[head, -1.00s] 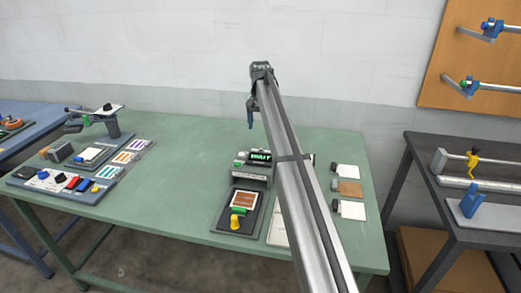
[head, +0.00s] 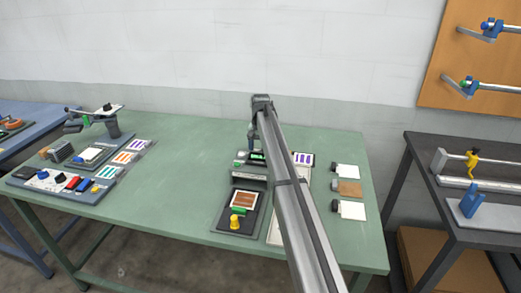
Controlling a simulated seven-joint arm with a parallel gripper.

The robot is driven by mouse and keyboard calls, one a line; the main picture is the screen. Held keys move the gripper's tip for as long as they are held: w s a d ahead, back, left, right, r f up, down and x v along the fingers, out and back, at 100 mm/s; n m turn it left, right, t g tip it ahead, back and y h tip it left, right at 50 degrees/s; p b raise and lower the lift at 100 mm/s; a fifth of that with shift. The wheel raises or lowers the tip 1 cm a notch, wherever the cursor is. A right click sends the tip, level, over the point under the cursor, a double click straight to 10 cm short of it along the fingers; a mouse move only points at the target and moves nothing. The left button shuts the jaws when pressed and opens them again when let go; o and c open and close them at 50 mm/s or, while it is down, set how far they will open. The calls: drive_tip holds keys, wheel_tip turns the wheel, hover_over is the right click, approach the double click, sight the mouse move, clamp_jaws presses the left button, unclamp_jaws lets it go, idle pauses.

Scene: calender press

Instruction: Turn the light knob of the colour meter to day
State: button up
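The colour meter (head: 250,174) is a grey unit on the green table with a small dark display (head: 258,157) that glows green. In front of it is a dark plate (head: 228,222) with a brown striped sample (head: 243,199), a green part and a yellow knob-like part (head: 235,222). I cannot make out the light knob or its setting. My arm reaches over the table from the lower right. My gripper (head: 250,143) points down at the back of the meter, partly in front of the display. Its fingers are too small to tell whether they are open.
Cards with small dark clips (head: 346,210) lie to the right on the green table (head: 180,170). A second station (head: 55,185) with coloured buttons and striped cards is at the left. A dark side table (head: 490,170) stands at the right. The table between the stations is clear.

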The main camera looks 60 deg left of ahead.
drive_tip(key=c, duration=1.1)
drive_tip(key=shift+o, duration=0.2)
drive_tip(key=shift+n, duration=0.3)
drive_tip(key=n, duration=0.4)
drive_tip(key=shift+n, duration=2.1)
drive_tip(key=o, duration=1.1)
drive_tip(key=shift+c, duration=0.2)
